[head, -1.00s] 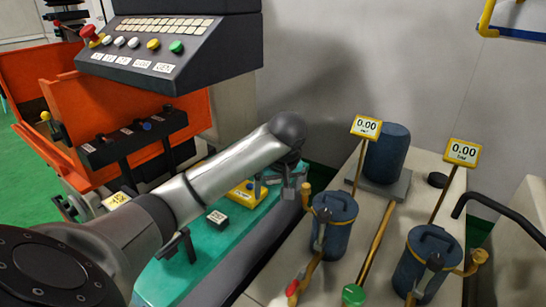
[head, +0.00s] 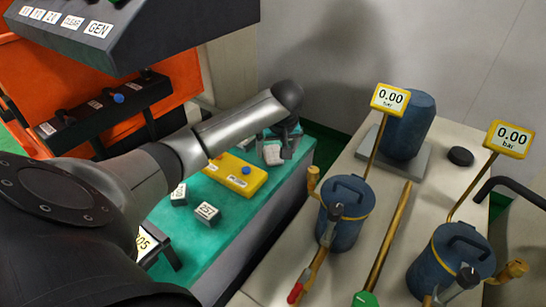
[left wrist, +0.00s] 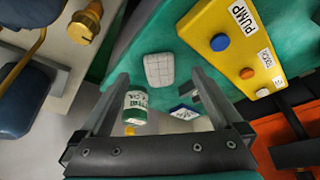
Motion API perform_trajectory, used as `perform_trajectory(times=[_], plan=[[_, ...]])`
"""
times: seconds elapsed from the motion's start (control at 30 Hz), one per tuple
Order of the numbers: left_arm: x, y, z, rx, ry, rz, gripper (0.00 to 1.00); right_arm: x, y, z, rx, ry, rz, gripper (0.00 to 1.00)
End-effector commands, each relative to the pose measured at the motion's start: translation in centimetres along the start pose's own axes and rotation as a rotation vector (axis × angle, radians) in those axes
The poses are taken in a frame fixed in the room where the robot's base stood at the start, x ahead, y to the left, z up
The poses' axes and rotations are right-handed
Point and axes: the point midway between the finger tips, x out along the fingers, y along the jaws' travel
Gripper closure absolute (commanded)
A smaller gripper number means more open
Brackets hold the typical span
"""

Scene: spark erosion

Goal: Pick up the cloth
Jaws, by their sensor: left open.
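The cloth looks like a small pale grey, folded pad with a grid pattern. It lies on the turquoise bench top in the left wrist view (left wrist: 159,70) and shows as a pale patch in the head view (head: 272,153). My left gripper (left wrist: 157,75) is open, with its fingers on either side of the cloth in the left wrist view. They do not appear to grip it; the gap to it is hard to judge. In the head view my left gripper (head: 283,143) hangs over the bench's far end, partly covering the cloth. My right gripper is not in view.
A yellow pump button box (head: 235,175) lies beside the cloth. Two small labelled blocks (head: 207,212) sit nearer on the turquoise bench (head: 225,245). Blue canisters (head: 345,210) and gauges stand on the pale bench to the right. A green-and-white container (left wrist: 136,103) shows low in the wrist view.

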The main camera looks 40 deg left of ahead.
Motion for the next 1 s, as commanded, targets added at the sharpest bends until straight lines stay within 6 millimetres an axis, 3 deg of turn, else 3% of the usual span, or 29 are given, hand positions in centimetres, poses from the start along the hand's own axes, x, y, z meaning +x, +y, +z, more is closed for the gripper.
perform_trajectory(times=[0.33,0.63,1.0], plan=[[2.6,0.1,0.0,0.001,0.0,0.001,0.0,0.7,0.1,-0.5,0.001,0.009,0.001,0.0],[6.4,0.3,0.0,0.001,0.0,0.0,0.0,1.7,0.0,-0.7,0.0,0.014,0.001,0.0],[6.9,0.3,-0.1,0.002,0.002,0.002,0.02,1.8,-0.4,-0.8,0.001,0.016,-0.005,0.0]])
